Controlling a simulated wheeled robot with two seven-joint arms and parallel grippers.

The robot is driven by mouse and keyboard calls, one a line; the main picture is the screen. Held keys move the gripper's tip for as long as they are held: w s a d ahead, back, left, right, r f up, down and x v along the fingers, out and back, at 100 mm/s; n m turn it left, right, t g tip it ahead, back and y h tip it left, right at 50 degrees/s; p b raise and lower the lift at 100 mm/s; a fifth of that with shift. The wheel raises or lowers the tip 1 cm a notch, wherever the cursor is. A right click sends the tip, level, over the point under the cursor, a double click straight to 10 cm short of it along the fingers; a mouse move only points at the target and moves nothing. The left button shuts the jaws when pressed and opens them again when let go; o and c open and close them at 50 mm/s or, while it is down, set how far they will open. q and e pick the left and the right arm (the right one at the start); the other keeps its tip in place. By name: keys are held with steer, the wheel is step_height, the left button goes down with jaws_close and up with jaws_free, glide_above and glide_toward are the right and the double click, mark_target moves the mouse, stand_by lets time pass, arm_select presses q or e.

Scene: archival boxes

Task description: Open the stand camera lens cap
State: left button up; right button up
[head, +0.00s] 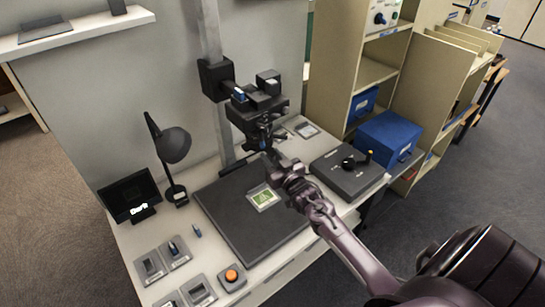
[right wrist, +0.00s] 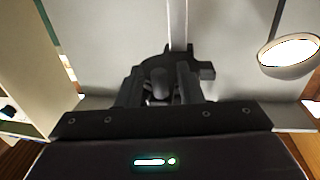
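The stand camera (head: 258,108) is a black body on an upright column above a dark baseboard (head: 232,232). A small blue part (head: 263,143) shows at its underside; I cannot tell whether it is the lens cap. My right gripper (head: 270,156) is directly below the camera, pointing up at it. In the right wrist view, the fingers of my right gripper (right wrist: 158,92) stand apart, with a dark rounded part of the camera (right wrist: 159,78) beyond or between them. Contact is not clear, and the cap itself cannot be made out. My left gripper is out of view.
A green card (head: 263,198) lies on the baseboard. A control box (head: 350,176) with a yellow-tipped lever is to the right. A desk lamp (head: 172,147) and a small screen (head: 131,196) stand left. Switch plates and an orange button (head: 231,275) are in front.

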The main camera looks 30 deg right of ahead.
steer(key=shift+c, duration=0.4)
jaws_close()
steer(key=shift+a, duration=0.1)
